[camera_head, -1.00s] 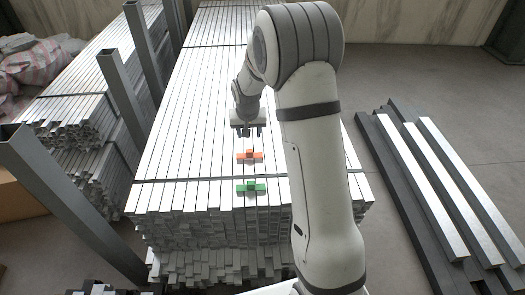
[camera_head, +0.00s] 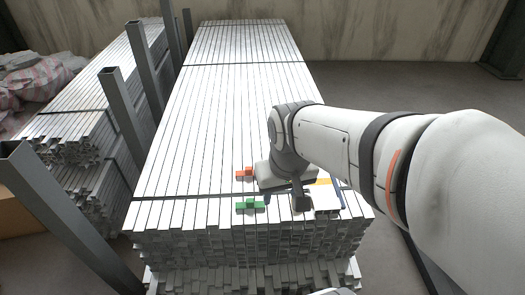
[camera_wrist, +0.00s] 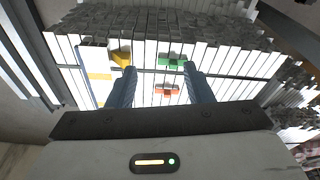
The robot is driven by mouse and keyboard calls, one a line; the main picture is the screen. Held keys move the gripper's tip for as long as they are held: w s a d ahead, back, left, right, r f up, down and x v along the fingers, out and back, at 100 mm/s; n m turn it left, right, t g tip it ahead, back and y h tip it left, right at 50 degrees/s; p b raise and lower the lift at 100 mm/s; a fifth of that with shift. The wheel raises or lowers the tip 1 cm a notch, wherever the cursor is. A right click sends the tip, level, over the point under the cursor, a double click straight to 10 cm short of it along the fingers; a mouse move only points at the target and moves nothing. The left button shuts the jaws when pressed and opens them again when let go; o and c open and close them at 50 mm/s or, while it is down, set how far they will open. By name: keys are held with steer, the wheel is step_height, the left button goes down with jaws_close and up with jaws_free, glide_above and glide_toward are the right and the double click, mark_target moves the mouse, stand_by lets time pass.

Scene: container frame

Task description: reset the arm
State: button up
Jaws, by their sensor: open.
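My arm reaches in from the right in the head view, and my gripper (camera_head: 300,197) is low above the near right part of the stack of metal bars (camera_head: 215,120). In the wrist view my gripper (camera_wrist: 160,78) shows two blue-grey fingers spread apart, with nothing held between them. A green block (camera_head: 250,205) and an orange-red block (camera_head: 245,174) lie on the stack, left of the gripper. The wrist view also shows the green block (camera_wrist: 172,61), the orange-red block (camera_wrist: 167,90) and a yellow piece (camera_wrist: 122,58). The arm partly hides the stack's right side.
A white and blue item (camera_head: 328,203) lies on the stack's near right corner, partly covered by my gripper. Grey upright posts (camera_head: 65,215) stand along the left, beside a second bar stack (camera_head: 95,100). Floor is open at the back right.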

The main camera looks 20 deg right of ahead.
steer(key=shift+s+f, duration=0.1)
steer(key=shift+s, duration=0.65)
